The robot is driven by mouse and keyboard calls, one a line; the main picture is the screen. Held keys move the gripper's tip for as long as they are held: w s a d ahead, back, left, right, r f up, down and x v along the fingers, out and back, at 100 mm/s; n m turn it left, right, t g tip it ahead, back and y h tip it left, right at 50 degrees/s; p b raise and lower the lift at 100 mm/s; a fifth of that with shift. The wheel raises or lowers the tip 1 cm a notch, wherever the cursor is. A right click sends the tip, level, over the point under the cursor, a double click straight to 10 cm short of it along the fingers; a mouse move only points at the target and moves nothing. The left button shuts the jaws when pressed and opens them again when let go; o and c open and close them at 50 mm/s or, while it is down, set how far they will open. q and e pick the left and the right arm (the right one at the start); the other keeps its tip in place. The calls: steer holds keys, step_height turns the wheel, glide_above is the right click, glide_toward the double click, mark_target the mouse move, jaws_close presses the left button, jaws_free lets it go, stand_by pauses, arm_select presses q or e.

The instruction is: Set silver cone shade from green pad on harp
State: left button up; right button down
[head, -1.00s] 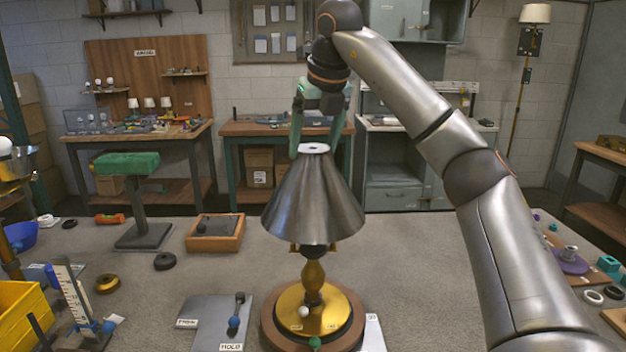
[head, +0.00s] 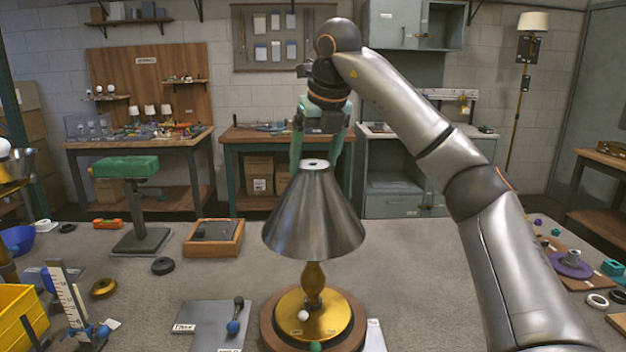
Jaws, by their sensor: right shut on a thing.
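The silver cone shade (head: 313,222) is upright over the lamp, its lower rim around the top of the brass stem (head: 313,280). My right gripper (head: 316,162) is shut on the shade near its top opening, from above and behind. The harp and the socket are hidden inside the shade; I cannot tell whether the shade rests on the harp. The lamp's brass base (head: 330,322) stands on a round brown turntable (head: 272,330). The green pad (head: 126,167) on its stand at the left is bare. My left gripper is not in view.
A grey plate with a blue-ended tool (head: 234,327) lies left of the lamp. A wooden tray (head: 214,238) stands behind it. A yellow bin (head: 22,310) and an upright ruler (head: 68,295) are at the left. Rings and small parts lie at the right.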

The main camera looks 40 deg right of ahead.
steer(key=shift+f, duration=0.5)
stand_by(0.8)
steer(key=shift+f, duration=0.4)
stand_by(1.4)
jaws_free()
steer(key=shift+s+r, duration=0.1)
steer(key=shift+r, duration=0.25)
steer(key=p+v, duration=0.4)
steer(key=v, duration=0.7)
steer(key=shift+r, duration=0.35)
steer(key=shift+s+a, duration=0.15)
steer(key=shift+s, duration=0.05)
